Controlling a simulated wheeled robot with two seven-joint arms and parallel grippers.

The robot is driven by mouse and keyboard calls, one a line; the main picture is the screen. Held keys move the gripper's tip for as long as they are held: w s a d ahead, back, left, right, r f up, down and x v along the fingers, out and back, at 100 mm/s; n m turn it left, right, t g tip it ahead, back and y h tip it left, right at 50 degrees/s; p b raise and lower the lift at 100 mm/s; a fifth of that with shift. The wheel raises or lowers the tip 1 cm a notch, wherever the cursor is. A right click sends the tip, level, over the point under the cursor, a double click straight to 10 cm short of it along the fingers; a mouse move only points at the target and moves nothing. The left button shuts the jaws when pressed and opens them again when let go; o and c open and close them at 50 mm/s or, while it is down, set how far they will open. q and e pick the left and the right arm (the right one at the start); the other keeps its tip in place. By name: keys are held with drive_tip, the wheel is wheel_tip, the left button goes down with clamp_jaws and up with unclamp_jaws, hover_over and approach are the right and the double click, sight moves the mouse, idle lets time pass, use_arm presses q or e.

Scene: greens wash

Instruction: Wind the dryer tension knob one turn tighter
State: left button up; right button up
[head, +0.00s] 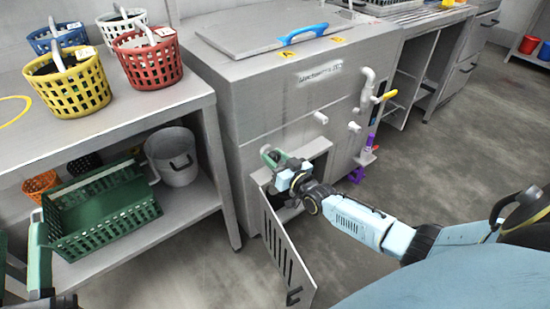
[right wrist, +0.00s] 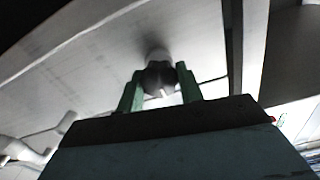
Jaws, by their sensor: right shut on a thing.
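The tension knob (right wrist: 159,76) is a dark round knob with a pale mark, on a short pale stem against a grey metal face in the right wrist view. My right gripper (right wrist: 160,90) has its two green fingers on either side of the knob, shut on it.
A slotted door (head: 283,250) hangs open below my right forearm. Pipes and a yellow-handled valve (head: 384,97) stick out to the right. A steel table (head: 120,125) on the left bears several baskets; its lower shelf holds a green crate (head: 105,235) and a pot (head: 174,158).

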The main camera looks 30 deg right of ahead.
sight(277, 159)
drive_tip(key=shift+m, duration=0.3)
idle(0.4)
use_arm(q)
drive_tip(key=shift+s+r, duration=0.1)
drive_tip(key=shift+r, duration=0.05)
use_arm(e)
drive_tip(key=o, duration=1)
